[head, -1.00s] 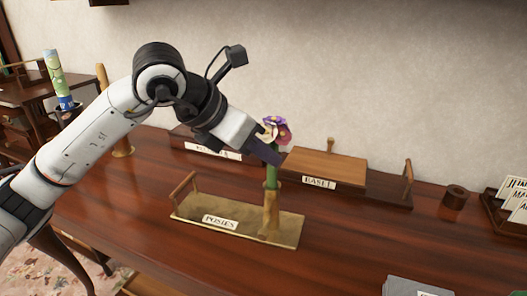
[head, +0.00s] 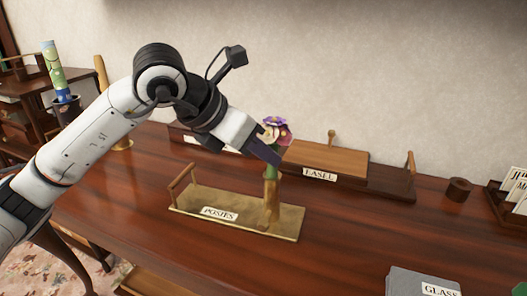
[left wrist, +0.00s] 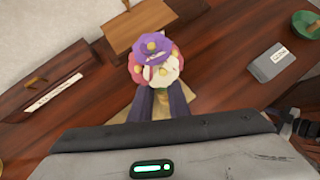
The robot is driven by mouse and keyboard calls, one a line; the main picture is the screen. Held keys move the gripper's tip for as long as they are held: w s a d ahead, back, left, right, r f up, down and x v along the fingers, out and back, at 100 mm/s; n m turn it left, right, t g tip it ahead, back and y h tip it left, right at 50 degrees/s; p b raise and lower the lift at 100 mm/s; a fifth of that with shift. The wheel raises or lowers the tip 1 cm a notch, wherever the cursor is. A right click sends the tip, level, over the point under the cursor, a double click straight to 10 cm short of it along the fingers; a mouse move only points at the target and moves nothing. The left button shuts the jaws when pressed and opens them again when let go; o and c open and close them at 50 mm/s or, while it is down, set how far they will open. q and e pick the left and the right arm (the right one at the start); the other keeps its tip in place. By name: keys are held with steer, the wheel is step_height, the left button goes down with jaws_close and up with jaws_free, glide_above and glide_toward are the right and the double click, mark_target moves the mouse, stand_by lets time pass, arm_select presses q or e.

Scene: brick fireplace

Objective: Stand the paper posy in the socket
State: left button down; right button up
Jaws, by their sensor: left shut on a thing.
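The paper posy, with purple, pink and cream blooms (head: 275,128) and a green stem (head: 271,172), is upright in my left gripper (head: 266,153). The gripper is shut on it just below the blooms. In the left wrist view the blooms (left wrist: 155,60) are in front of the two dark fingers (left wrist: 162,103). The brass socket (head: 270,205) stands at the right end of a brass tray (head: 240,216) labelled POSIES. The stem's lower end meets the socket's mouth and appears to be inside it; how deep is hidden. My right gripper is not in view.
A wooden stand labelled EASEL (head: 325,160) is behind the posy. A small brown cylinder (head: 458,189) and a card rack (head: 508,200) stand at the right. A grey block labelled GLASS (head: 420,284) is at the front right. The tabletop between is clear.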

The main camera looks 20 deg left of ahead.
arm_select(q)
steer(key=shift+f, duration=0.15)
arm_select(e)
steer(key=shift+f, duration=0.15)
arm_select(q)
steer(key=c, duration=1.6)
jaws_free()
steer(key=v, duration=1)
steer(key=shift+s+a+p, duration=0.1)
steer(key=shift+p, duration=0.2)
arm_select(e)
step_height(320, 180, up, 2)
